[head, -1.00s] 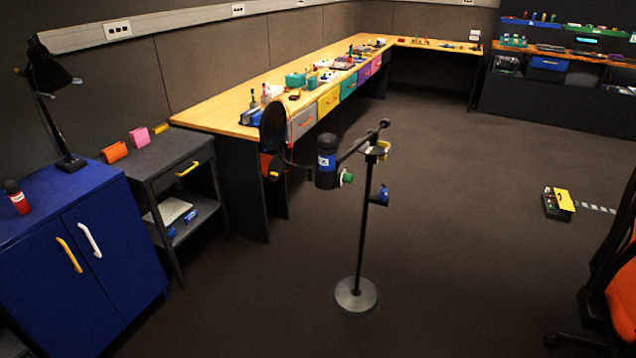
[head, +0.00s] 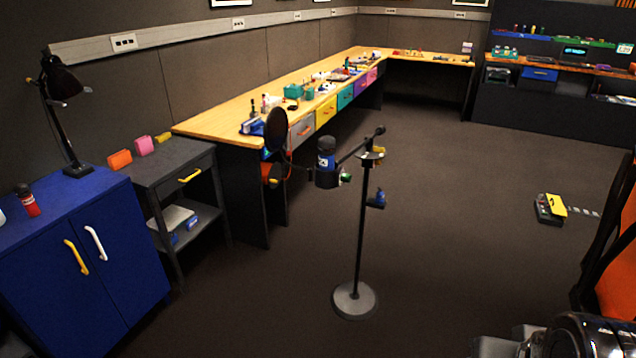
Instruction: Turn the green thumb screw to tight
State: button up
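The green thumb screw (head: 345,178) is small in the head view. It is on the right side of a dark cylindrical holder (head: 327,179) at the left end of a boom. The boom sits on an upright stand (head: 362,240) with a round grey base (head: 354,300). How far the screw is turned is too small to tell. A dark grey metal part of my own arm shows at the bottom right corner, well away from the stand. My gripper's fingers are not in view.
A yellow part (head: 372,156) sits at the boom joint and a blue part (head: 377,199) on the pole. A blue cabinet (head: 110,270) and long workbench (head: 212,124) stand left.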

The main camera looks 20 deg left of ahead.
aim_at(344, 178)
jog(key=u, duration=0.65)
jog(key=i, duration=1)
jog(key=u, duration=0.1)
